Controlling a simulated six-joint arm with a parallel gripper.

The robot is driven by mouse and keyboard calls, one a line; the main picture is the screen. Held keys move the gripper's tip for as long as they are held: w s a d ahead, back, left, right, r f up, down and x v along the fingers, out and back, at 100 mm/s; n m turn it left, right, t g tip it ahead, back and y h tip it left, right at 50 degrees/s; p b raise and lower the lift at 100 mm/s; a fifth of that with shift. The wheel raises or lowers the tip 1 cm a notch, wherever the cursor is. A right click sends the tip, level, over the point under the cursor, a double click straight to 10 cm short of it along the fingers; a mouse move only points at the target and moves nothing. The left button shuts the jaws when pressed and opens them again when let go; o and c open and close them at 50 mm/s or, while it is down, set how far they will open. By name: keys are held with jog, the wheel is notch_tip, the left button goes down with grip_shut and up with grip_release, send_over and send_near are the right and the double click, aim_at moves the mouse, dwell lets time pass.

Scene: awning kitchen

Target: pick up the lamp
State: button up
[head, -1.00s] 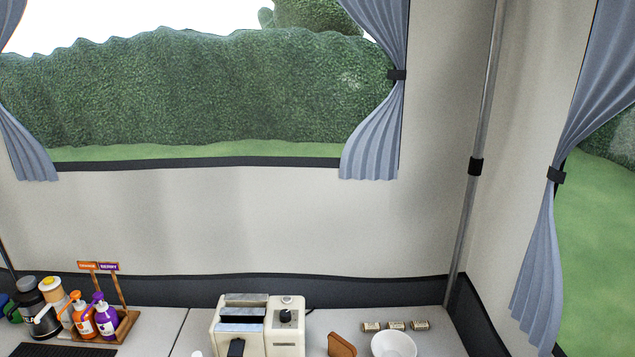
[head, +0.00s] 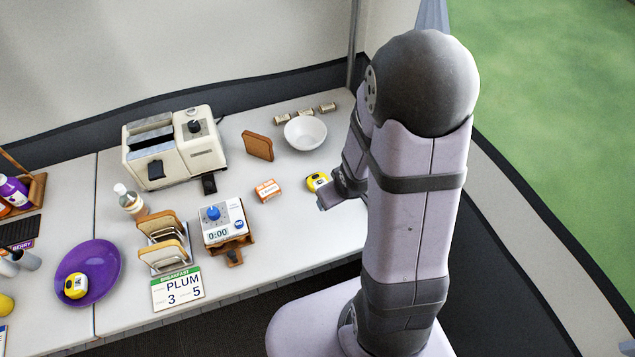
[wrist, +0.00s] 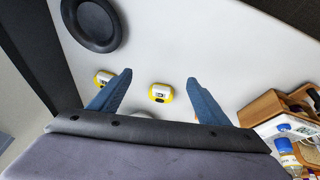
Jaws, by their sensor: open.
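I cannot pick out a lamp for certain in either view. My gripper (wrist: 158,78) is open in the wrist view, its two blue fingers apart with nothing held. A small yellow-and-white thing (wrist: 160,92) shows between the fingers, on a white surface. A similar yellow-and-white thing (wrist: 103,78) lies just left of the left finger. In the head view a yellow-and-white thing (head: 317,181) sits on the counter, close beside my arm in the picture. Another (head: 76,286) lies on the purple plate (head: 106,262). The fingers are not clear in the head view.
A toaster (head: 172,148), white bowl (head: 305,133), toast rack (head: 164,243), timer (head: 224,220) and bottle (head: 129,199) stand on the counter. The wrist view shows a dark round dish (wrist: 92,24) and a wooden holder (wrist: 262,107) at the right. White surface is clear beyond the fingers.

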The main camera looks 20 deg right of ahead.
aim_at(318, 180)
jog(key=w+f+t, duration=0.1)
jog(key=w+f+t+y, duration=0.1)
jog(key=f, duration=0.1)
jog(key=w+f+n+t, duration=0.1)
jog(key=f, duration=0.1)
jog(key=shift+w+d+t+y+b, duration=0.3)
jog(key=shift+w+d+b, duration=0.05)
jog(key=shift+w+b, duration=0.05)
jog(key=shift+w+a+f+t, duration=0.1)
jog(key=shift+w+f+t, duration=0.1)
jog(key=shift+t, duration=0.2)
jog(key=shift+w+a+t+y, duration=0.25)
jog(key=shift+t+y, duration=0.25)
jog(key=shift+t, duration=0.3)
jog(key=shift+s+a+r+t+y+b, duration=0.1)
jog(key=shift+a+r+t+y+b, duration=0.2)
jog(key=shift+t, duration=0.5)
jog(key=shift+r+m+t, duration=0.4)
jog(key=shift+r+t, duration=0.05)
jog(key=shift+t, duration=0.15)
jog(key=shift+p+x, duration=0.4)
jog(key=shift+x, duration=2.1)
jog(key=c, duration=1.2)
